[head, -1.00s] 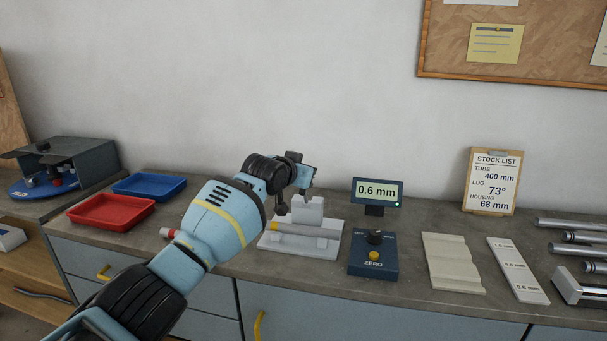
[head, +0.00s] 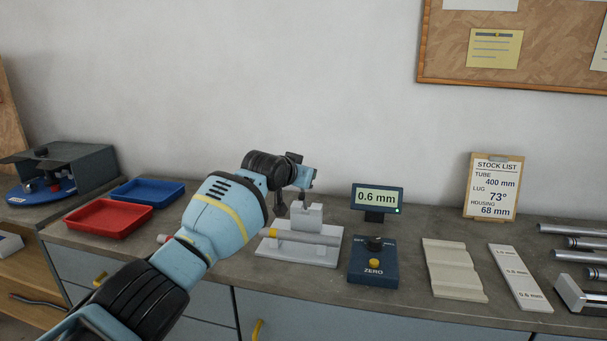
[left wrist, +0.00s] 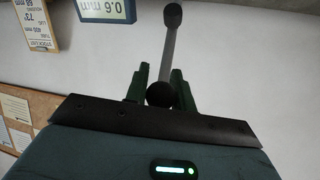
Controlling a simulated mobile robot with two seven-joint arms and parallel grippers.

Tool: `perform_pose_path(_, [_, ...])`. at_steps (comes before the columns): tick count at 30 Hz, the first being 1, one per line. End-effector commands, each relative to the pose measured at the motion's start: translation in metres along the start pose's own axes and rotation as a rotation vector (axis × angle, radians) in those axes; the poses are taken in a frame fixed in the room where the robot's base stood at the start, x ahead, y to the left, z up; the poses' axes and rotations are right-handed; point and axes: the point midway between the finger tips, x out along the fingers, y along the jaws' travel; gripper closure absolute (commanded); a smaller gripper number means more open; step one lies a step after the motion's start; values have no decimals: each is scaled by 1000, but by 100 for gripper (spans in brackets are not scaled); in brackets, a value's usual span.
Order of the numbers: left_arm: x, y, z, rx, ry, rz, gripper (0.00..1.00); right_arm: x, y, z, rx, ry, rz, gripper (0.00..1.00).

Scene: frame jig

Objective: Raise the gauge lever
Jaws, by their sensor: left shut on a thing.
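The gauge stands on the bench in the head view as a pale fixture (head: 322,254) with an upright block (head: 307,216). A grey tube with a yellow end (head: 300,236) lies across it. My left gripper (head: 305,203) is above the block. In the left wrist view the gauge lever (left wrist: 170,52) is a grey rod with a dark knob at each end. The green fingers of my left gripper (left wrist: 160,88) are shut on the lever at its near knob (left wrist: 160,95). The lever's lie is hard to make out in the head view. My right gripper is not in view.
A display (head: 378,198) reads 0.6 mm above a blue ZERO box (head: 373,265) right of the fixture. Pale grooved plate (head: 453,268), white strip (head: 520,277) and metal tubes (head: 580,245) lie further right. Red (head: 110,219) and blue trays (head: 147,192) are at left.

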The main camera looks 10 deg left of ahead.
Motion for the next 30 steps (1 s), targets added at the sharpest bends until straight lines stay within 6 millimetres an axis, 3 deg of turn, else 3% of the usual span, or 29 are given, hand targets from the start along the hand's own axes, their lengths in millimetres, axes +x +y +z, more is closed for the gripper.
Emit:
perform_pose_path(1, [4, -2, 13, -2, -24, -3, 100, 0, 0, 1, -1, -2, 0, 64])
perform_pose_path(24, [4, -2, 13, -2, -24, -3, 100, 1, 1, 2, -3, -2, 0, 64])
perform_pose_path(25, [4, -2, 13, -2, -24, -3, 73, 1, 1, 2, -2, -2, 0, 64])
perform_pose_path(30, [3, -1, 9, -1, -16, -2, 53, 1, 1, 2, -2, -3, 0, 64])
